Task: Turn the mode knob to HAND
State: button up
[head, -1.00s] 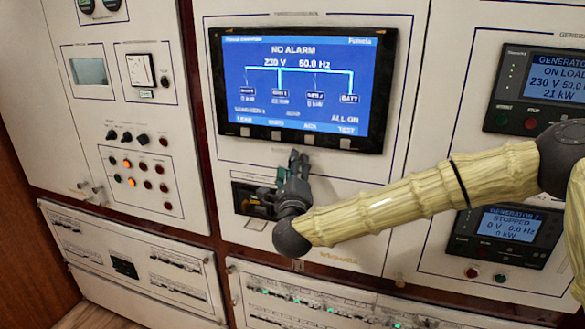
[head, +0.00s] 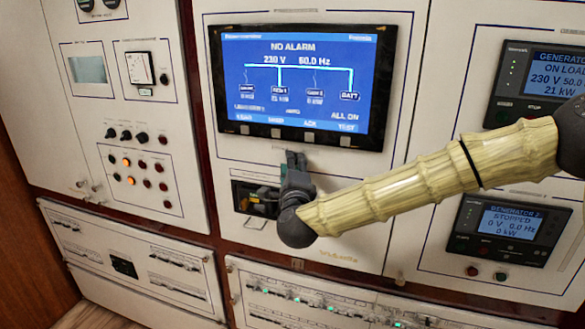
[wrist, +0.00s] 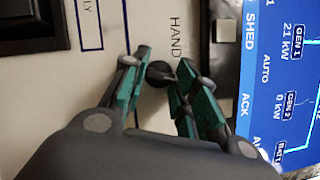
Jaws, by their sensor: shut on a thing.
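The mode knob (wrist: 158,74) is a small dark round knob on the cream panel, seen between my fingertips in the wrist view. The printed label HAND (wrist: 174,37) stands beside it, turned sideways in this view. My gripper (wrist: 164,66) has its green-padded fingers shut on the knob, one on each side. The knob's pointer cannot be made out. In the head view my gripper (head: 295,164) is at the panel just below the large blue screen (head: 300,85), and it hides the knob.
A dark recessed unit (head: 252,199) sits left of and below my gripper. Generator displays (head: 500,231) are to the right. Breaker rows (head: 320,300) with green lights lie below. The screen's lower bezel is close above my fingers.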

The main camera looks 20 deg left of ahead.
jog(key=n+g+p, duration=0.1)
jog(key=n, duration=0.2)
jog(key=n+g+h+p, duration=0.1)
jog(key=n, duration=0.2)
jog(key=n+g+p, duration=0.1)
jog(key=n, duration=0.2)
jog(key=shift+a+r+h+p, duration=0.1)
jog(key=shift+r+h+p, duration=0.2)
jog(key=shift+h+p, duration=0.1)
jog(key=shift+n+g, duration=0.3)
jog(key=shift+n, duration=0.1)
jog(key=o, duration=1)
jog(key=shift+s, duration=0.1)
jog(key=v, duration=1.2)
